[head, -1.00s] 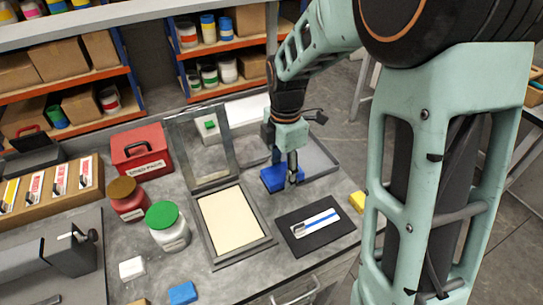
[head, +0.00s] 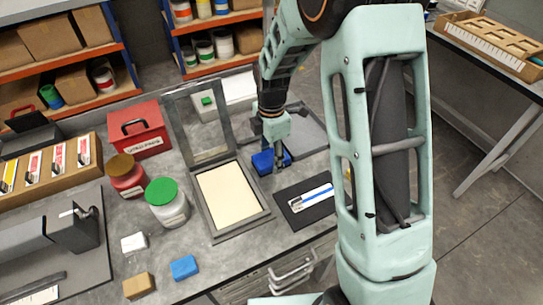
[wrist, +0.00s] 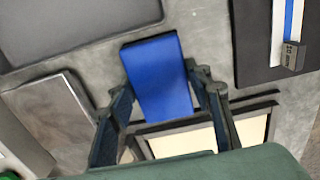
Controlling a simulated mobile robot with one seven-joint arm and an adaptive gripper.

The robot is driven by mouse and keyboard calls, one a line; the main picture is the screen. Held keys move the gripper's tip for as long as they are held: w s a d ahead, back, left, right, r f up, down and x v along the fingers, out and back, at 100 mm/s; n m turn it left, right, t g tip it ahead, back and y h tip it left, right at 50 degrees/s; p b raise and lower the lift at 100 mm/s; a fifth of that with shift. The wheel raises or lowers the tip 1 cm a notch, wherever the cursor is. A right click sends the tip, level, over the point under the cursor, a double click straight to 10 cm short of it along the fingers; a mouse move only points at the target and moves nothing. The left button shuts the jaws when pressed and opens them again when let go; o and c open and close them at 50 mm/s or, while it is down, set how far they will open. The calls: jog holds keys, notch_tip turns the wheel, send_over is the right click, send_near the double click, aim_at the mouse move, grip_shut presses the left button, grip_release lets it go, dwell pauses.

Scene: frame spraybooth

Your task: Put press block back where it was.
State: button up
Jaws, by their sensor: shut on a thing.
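A blue block (head: 264,161), which I take to be the press block, is beside the right rear corner of the framed screen. My gripper (head: 279,169) points down and is shut on it. In the wrist view the blue block (wrist: 160,80) extends forward from between my two fingers (wrist: 165,100). I cannot tell whether its underside touches the bench. The dark framed screen (head: 262,217) with its cream panel lies flat; its hinged glass lid (head: 194,123) stands raised behind it. A black mat (head: 319,215) with a blue-striped white card lies to the right.
A shallow grey tray (head: 318,136) lies behind the block. A green-lidded jar (head: 170,205), brown-lidded jar (head: 127,175) and red box (head: 140,128) stand left. Small white (head: 134,242), blue (head: 184,267) and tan (head: 139,286) blocks lie at the front.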

aim_at(272, 157)
jog(key=shift+f, duration=0.15)
jog(key=o, duration=1)
notch_tip(272, 157, up, 12)
